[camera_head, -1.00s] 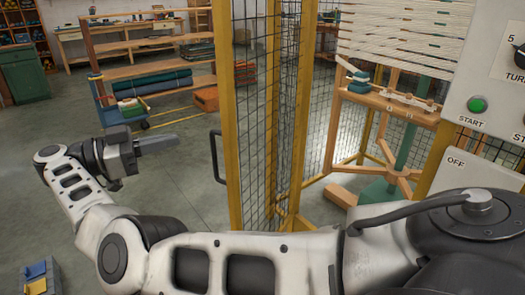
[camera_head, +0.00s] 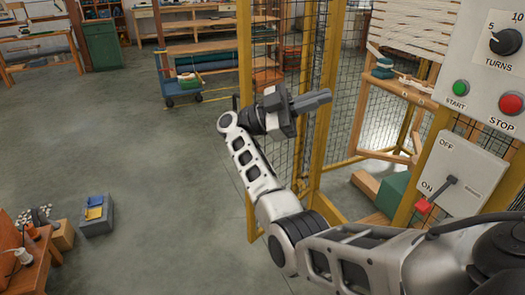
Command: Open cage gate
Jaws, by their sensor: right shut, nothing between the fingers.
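The cage gate is a yellow-framed panel with dark wire mesh; its left post (camera_head: 246,62) stands near the middle of the view. A small part of a dark handle (camera_head: 235,103) shows at that post's left side. My right gripper (camera_head: 326,98) is shut and empty, in front of the mesh and pointing right. It is to the right of the handle, and I see no contact with it. I cannot tell whether the gate stands ajar. My left gripper is out of view.
A wooden frame with wool is inside the cage. A grey box (camera_head: 97,218) and a wooden table (camera_head: 25,262) are lower left. The left floor is open.

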